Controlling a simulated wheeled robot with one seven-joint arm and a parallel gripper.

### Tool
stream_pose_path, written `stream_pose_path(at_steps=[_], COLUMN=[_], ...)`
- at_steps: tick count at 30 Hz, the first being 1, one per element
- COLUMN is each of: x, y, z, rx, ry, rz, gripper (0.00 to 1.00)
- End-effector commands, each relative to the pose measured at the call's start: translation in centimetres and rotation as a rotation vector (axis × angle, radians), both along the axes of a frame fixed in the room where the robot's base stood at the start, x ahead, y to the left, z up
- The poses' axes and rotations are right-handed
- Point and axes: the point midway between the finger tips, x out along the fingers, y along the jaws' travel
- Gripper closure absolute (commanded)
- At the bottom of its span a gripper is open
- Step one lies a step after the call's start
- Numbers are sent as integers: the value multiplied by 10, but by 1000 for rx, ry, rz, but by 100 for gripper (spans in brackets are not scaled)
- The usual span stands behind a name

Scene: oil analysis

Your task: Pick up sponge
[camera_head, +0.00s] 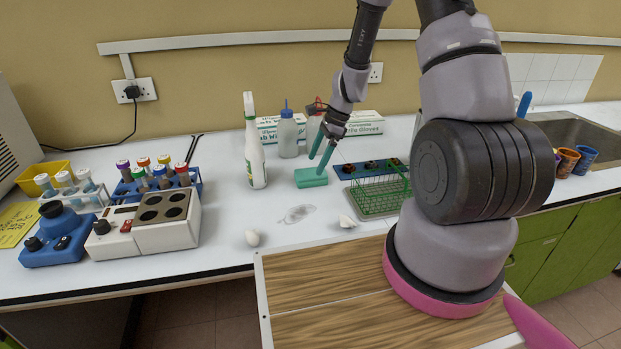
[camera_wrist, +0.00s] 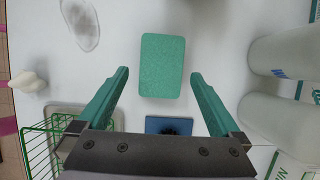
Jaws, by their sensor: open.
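The sponge (camera_head: 311,178) is a teal-green block lying on the white counter, behind the middle of the bench. In the wrist view the sponge (camera_wrist: 162,66) lies flat, a little beyond and between my fingertips. My gripper (camera_head: 318,157) has teal fingers and points down at the sponge from above. In the wrist view my gripper (camera_wrist: 159,74) is open, one finger on each side of the sponge's line, with clear gaps. Nothing is held between the fingers. I cannot tell the exact height of the fingertips above the sponge.
A green wire basket (camera_head: 380,194) and a blue rack (camera_head: 366,169) stand close on the right. A spray bottle (camera_head: 254,150) and a squeeze bottle (camera_head: 288,135) stand to the left and behind.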

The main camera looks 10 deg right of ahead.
Motion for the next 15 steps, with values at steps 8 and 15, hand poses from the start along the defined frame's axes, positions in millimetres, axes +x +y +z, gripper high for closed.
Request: stream_pose_path(at_steps=[8, 15], x=[2, 3], y=[18, 20], z=[-36, -40], rx=[1, 1], ry=[2, 0], rz=[0, 1], gripper=[0, 0])
